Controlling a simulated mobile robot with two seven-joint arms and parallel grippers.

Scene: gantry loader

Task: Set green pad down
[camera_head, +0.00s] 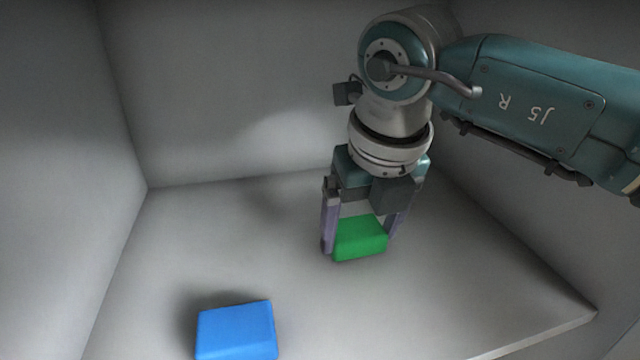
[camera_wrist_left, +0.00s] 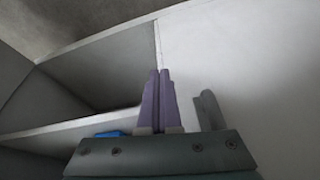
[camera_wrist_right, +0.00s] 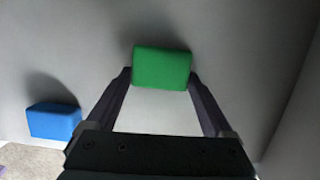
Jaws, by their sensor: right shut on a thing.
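The green pad (camera_head: 360,238) is a bright green block between the fingers of my right gripper (camera_head: 358,240), over the back middle of the shelf floor. My right gripper is shut on it. In the right wrist view the green pad (camera_wrist_right: 161,68) sits between the two fingertips (camera_wrist_right: 160,78). I cannot tell for certain whether the pad touches the floor. My left gripper (camera_wrist_left: 158,88) shows only in the left wrist view, its fingers together with nothing between them.
A blue block (camera_head: 237,330) lies on the shelf floor (camera_head: 240,240) at front left, apart from the green pad. Grey walls close the left, back and right sides. The front edge (camera_head: 535,338) shows at lower right. The floor between the blocks is clear.

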